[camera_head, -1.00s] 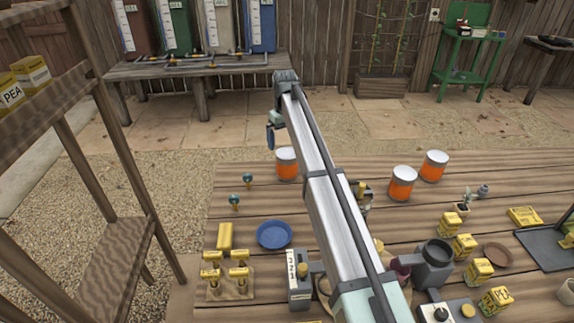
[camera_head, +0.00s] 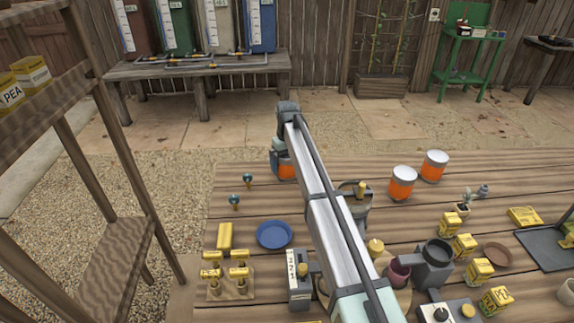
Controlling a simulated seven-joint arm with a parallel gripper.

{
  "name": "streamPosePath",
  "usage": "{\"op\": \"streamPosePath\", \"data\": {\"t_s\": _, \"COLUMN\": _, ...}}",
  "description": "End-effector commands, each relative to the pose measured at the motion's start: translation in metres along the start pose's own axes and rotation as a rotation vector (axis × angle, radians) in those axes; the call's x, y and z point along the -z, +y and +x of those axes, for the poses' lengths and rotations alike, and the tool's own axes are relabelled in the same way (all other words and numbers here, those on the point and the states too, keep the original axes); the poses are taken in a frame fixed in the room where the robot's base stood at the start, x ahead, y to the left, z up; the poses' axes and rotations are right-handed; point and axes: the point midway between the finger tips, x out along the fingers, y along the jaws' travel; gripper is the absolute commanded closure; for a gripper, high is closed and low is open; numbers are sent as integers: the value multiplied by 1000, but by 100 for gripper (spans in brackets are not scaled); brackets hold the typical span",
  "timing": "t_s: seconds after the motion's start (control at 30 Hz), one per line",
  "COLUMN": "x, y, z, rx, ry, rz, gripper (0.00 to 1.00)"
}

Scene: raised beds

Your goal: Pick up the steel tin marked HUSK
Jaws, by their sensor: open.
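Three steel tins with orange bands stand on the plank table: a left tin (camera_head: 287,171), a middle tin (camera_head: 402,183) and a right tin (camera_head: 434,165). No marking on them is readable, so I cannot tell which one says HUSK. My gripper (camera_head: 275,164) hangs from the far end of my arm, down at the left tin, and overlaps its left side and top in the picture. It is open. My arm hides part of the tin's surroundings, and I cannot tell whether the fingers are around the tin or touching it.
Two small teal-topped pegs (camera_head: 234,201) and a blue plate (camera_head: 274,235) lie left of my arm. A grey grinder-like device (camera_head: 434,262) and several yellow boxes (camera_head: 480,271) crowd the right. A wooden shelf (camera_head: 119,245) rises at the left. Table around the pegs is fairly clear.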

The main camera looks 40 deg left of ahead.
Motion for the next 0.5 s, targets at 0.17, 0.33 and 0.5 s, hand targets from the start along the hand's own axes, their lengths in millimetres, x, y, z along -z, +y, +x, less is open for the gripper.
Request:
{"op": "streamPosePath", "data": {"t_s": 0.17, "x": 0, "y": 0, "z": 0, "rx": 0, "ry": 0, "rz": 0, "gripper": 3}}
{"op": "streamPosePath", "data": {"t_s": 0.33, "x": 0, "y": 0, "z": 0, "rx": 0, "ry": 0, "rz": 0, "gripper": 19}}
{"op": "streamPosePath", "data": {"t_s": 0.5, "x": 0, "y": 0, "z": 0, "rx": 0, "ry": 0, "rz": 0, "gripper": 35}}
